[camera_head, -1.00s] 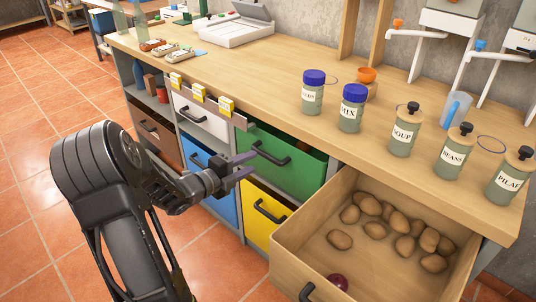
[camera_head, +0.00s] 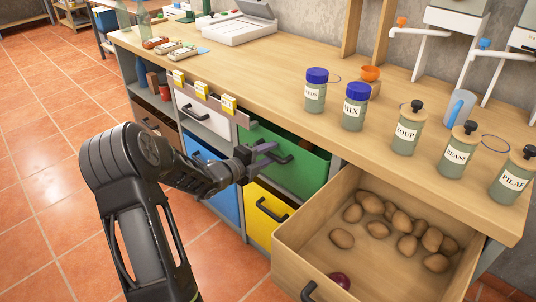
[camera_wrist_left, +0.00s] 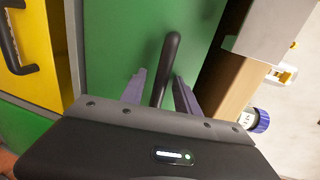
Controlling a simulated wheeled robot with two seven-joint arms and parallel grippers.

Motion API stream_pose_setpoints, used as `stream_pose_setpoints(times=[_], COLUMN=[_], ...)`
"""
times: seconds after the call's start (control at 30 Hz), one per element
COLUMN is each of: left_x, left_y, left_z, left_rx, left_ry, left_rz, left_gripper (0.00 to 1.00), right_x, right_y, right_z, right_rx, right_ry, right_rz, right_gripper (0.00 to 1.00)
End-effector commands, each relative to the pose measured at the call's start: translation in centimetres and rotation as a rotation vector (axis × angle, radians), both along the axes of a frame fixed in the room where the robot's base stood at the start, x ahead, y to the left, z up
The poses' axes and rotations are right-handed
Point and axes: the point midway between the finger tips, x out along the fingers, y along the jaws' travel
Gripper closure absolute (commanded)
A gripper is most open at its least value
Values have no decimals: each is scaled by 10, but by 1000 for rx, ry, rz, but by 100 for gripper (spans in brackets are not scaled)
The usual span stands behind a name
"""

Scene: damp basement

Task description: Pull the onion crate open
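The green crate (camera_head: 300,172) sits in the counter's upper row, with a dark handle on its front. I cannot read a label naming it the onion crate; something brownish shows faintly inside. My left gripper (camera_head: 266,154) is at this handle. In the left wrist view the open fingers of the left gripper (camera_wrist_left: 160,92) stand on either side of the black handle (camera_wrist_left: 168,62), with gaps showing. The green front (camera_wrist_left: 120,40) fills the background. My right gripper is in neither view.
A wooden drawer (camera_head: 285,246) stands open at the right, holding several brown potatoes and one red onion (camera_head: 340,280). A yellow crate (camera_head: 260,222) and a blue crate (camera_head: 216,190) are lower down. Jars (camera_head: 409,135) stand on the counter (camera_head: 260,75).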

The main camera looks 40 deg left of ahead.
Motion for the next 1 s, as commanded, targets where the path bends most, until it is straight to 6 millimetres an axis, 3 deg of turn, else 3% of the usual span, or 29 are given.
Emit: stream_pose_setpoints(times=[0.07,0.5,1.0], left_x=[0,-1,-1], left_y=[0,0,0], left_z=[0,0,0], left_rx=[0,0,-1], left_ry=[0,0,1], left_rz=[0,0,1], left_gripper=[64,100,100], right_x=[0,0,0], right_y=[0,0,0], right_z=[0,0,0], right_rx=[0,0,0], right_ry=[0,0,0], right_rz=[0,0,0], right_gripper=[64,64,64])
